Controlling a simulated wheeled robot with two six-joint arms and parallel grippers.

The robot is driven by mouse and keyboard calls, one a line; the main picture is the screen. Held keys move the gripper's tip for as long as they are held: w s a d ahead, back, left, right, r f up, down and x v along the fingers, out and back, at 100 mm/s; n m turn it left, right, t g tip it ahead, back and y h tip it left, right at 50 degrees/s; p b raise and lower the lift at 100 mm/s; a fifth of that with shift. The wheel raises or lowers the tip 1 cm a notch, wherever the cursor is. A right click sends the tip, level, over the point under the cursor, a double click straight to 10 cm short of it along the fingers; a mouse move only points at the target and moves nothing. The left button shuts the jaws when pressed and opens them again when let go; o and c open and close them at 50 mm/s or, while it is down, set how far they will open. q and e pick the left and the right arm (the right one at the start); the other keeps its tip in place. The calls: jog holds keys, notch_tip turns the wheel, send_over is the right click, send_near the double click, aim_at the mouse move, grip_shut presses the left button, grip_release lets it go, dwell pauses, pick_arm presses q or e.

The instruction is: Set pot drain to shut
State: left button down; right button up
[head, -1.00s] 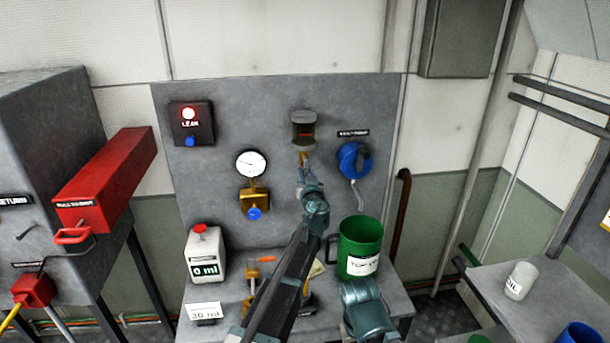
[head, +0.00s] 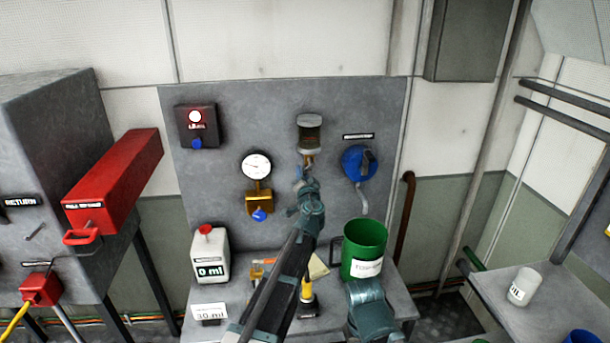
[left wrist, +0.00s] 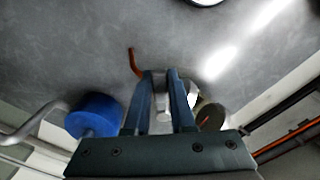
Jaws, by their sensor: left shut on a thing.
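The pot (head: 310,134) is a small glass vessel with grey ends on the grey wall panel. Its brass-coloured drain fitting (head: 309,160) is below it. My left gripper (head: 300,177) is at that fitting, just under the pot. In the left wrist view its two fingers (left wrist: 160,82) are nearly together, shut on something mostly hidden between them. A bent orange-brown piece (left wrist: 134,62) sticks out beside the fingertips. The pot's end also shows in the left wrist view (left wrist: 210,116). I cannot read the drain's position.
A blue round device (head: 357,162) is right of the pot, and a gauge (head: 256,166) with a brass valve (head: 259,202) is left. Below, the bench holds a white 0 ml container (head: 210,258) and a green jug (head: 364,250).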

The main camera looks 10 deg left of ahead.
pick_arm(q)
jog(key=m, duration=0.1)
jog(key=r+m+p, duration=0.1)
jog(key=m, duration=0.1)
jog(key=a+m, duration=0.1)
jog(key=shift+s+r, duration=0.1)
jog(key=shift+r, duration=0.25)
jog(key=shift+r+m+p, duration=0.35)
jog(key=shift+m+p, duration=0.1)
jog(key=shift+m, duration=0.65)
jog(key=shift+r+m+p, duration=0.3)
jog(key=shift+m+p, duration=0.1)
jog(key=shift+m, duration=0.7)
jog(key=c, duration=0.8)
grip_release()
jog(key=shift+o, duration=0.2)
jog(key=shift+s, duration=0.1)
jog(key=v, duration=1.3)
jog(key=shift+s, duration=0.4)
jog(key=shift+d, duration=0.1)
